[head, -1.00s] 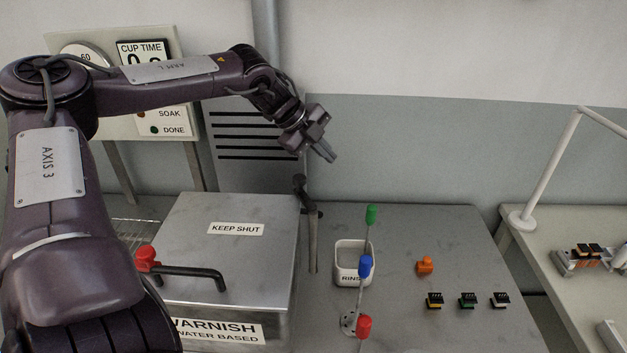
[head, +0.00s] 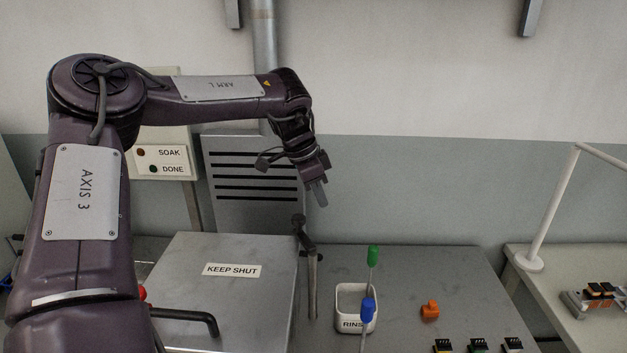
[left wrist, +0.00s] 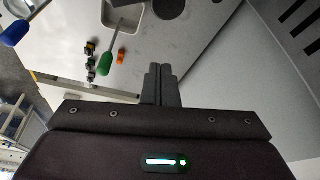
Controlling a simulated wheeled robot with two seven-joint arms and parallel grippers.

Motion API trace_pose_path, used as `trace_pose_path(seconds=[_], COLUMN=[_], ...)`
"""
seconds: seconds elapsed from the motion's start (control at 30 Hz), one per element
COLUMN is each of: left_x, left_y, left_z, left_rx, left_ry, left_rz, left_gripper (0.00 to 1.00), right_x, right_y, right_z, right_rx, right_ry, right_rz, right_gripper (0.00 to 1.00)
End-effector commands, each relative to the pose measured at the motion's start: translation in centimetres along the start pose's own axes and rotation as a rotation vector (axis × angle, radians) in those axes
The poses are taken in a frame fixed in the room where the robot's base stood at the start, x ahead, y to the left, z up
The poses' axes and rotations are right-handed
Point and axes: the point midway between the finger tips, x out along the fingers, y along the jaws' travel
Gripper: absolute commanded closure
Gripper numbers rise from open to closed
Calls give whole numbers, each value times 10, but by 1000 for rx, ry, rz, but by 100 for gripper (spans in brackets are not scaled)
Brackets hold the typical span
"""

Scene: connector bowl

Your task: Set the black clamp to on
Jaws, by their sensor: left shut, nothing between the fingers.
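The black clamp (head: 302,228) stands at the right side of the metal box (head: 195,300), with a dark knobbed top on an upright grey post. Its exact setting is hard to tell. My left gripper (head: 320,198) is shut and empty. In the head view it appears just above and to the right of the clamp's top, fingers pointing down, with a visible gap. In the left wrist view the closed fingers (left wrist: 161,84) show at the centre with nothing between them. A dark round part at the top edge there cannot be named surely. My right gripper is not in view.
An orange part (head: 430,310) and several small connectors (head: 478,345) lie further right. A white lamp stand (head: 529,262) is on the side table.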

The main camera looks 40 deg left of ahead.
Motion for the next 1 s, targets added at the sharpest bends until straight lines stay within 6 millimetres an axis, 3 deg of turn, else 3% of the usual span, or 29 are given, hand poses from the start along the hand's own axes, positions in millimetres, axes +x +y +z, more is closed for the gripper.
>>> trace_pose_path(seconds=[0.23, 0.3, 0.53, 1.0], left_x=[44, 32, 27, 28], left_y=[0, 0, 0, 0], left_z=[0, 10, 33, 38], left_rx=[0, -3, 0, 1], left_ry=[-2, 4, 2, 1], left_rz=[2, 0, -1, -2], left_gripper=[100, 100, 100, 100], right_x=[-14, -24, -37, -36], right_y=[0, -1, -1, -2], right_z=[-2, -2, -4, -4], right_rx=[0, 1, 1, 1], right_ry=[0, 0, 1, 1], right_rz=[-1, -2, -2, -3], right_gripper=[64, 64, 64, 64])
